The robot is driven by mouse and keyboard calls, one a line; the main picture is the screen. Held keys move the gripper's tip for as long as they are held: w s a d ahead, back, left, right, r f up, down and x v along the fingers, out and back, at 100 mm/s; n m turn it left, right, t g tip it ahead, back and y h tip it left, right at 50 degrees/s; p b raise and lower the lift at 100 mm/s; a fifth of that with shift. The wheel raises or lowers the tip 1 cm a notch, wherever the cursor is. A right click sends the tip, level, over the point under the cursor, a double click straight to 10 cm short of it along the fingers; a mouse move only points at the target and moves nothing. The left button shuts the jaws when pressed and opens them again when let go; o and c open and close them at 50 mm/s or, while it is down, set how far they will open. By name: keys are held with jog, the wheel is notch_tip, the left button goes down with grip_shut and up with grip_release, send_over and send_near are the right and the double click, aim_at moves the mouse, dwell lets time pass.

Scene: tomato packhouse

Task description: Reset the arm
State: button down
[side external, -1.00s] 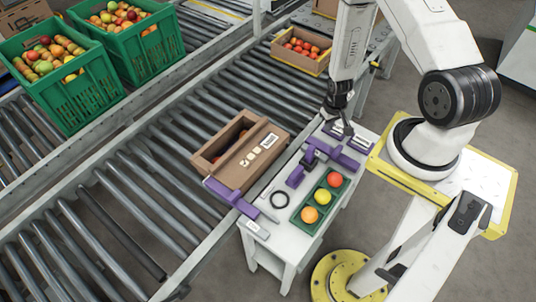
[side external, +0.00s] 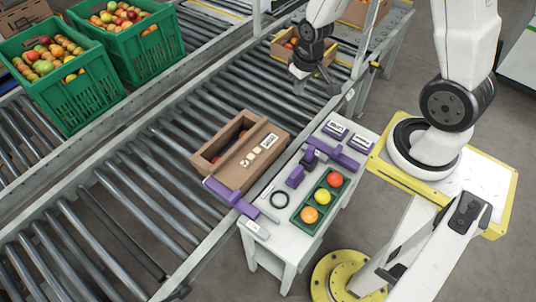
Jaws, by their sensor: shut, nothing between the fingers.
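My gripper (side external: 316,85) is shut and empty. It hangs above the roller conveyor, in front of the small open box of tomatoes at the back, clear of the white side table (side external: 262,243). No object is in contact with it that I can see.
A brown carton (side external: 231,172) sits on the conveyor (side external: 130,190) beside the table. Green crates (side external: 75,100) stand at the left.

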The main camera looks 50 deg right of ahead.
jog(key=s+a+r+n, duration=0.1)
jog(key=s+a+r, duration=0.2)
jog(key=a+r, duration=0.3)
jog(key=shift+s+a+r+n+t, duration=0.25)
jog(key=shift+a+r+n+t, duration=0.15)
jog(key=shift+r, duration=0.35)
